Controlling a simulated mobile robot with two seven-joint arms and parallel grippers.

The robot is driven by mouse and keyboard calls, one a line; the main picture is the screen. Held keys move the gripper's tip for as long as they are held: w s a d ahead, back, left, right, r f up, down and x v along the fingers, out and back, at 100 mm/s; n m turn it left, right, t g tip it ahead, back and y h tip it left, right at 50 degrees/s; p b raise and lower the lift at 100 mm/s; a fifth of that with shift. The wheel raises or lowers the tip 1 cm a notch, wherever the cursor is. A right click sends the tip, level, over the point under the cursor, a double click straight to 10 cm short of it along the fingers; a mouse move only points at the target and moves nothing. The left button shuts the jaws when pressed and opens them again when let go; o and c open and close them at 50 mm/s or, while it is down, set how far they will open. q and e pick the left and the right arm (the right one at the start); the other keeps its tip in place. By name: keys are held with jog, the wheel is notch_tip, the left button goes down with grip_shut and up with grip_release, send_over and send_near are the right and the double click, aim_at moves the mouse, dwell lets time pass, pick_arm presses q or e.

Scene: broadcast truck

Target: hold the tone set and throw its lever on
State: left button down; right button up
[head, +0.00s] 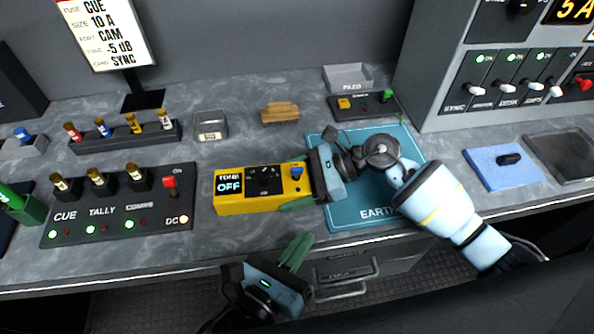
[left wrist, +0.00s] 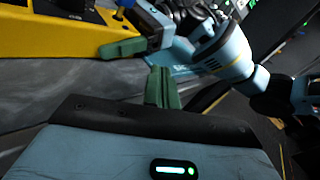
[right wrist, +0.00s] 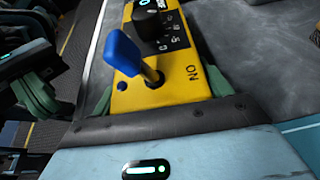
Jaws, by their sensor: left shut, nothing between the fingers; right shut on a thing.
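The yellow tone set (head: 240,203) sits on the counter, its display reading "TONE OFF". Its blue lever (head: 297,171) stands at the right end; in the right wrist view the lever (right wrist: 123,53) leans left, away from the "ON" mark. My right gripper (head: 298,188) is shut on the right end of the tone set, with one green finger along its front side and the other mostly hidden. My left gripper (head: 297,249) is shut and empty, fingers up, in front of the counter edge. In the left wrist view the left fingers (left wrist: 163,88) are below the tone set, apart from it.
A teal "EARTH" mat (head: 345,213) lies under my right arm. A black panel (head: 120,207) with switches stands left of the tone set. A tan block (head: 280,112) and a small tray (head: 210,125) lie behind it. Drawer handles (head: 345,272) stick out below the counter edge.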

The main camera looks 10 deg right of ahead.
pick_arm(q)
send_near(301, 174)
jog(key=shift+w+d+f, duration=0.2)
jog(key=shift+w+d, duration=0.3)
jog(key=shift+d, duration=0.3)
jog(key=shift+w+d+f, duration=0.2)
jog(key=shift+w+d, duration=0.35)
jog(key=shift+d, duration=0.25)
jog(key=shift+w+d+f, duration=0.15)
jog(key=shift+w+d, duration=0.35)
jog(key=shift+d, duration=0.3)
jog(key=shift+w, duration=0.1)
jog(key=shift+w+r, duration=0.1)
jog(key=shift+w, duration=0.2)
jog(key=shift+w+r, duration=0.3)
jog(key=shift+w, duration=0.45)
dwell(1.3)
jog(key=shift+s, duration=0.1)
jog(key=shift+s+f, duration=0.25)
jog(key=shift+s, duration=0.3)
jog(key=shift+s+f, duration=0.2)
jog(key=shift+s, duration=0.35)
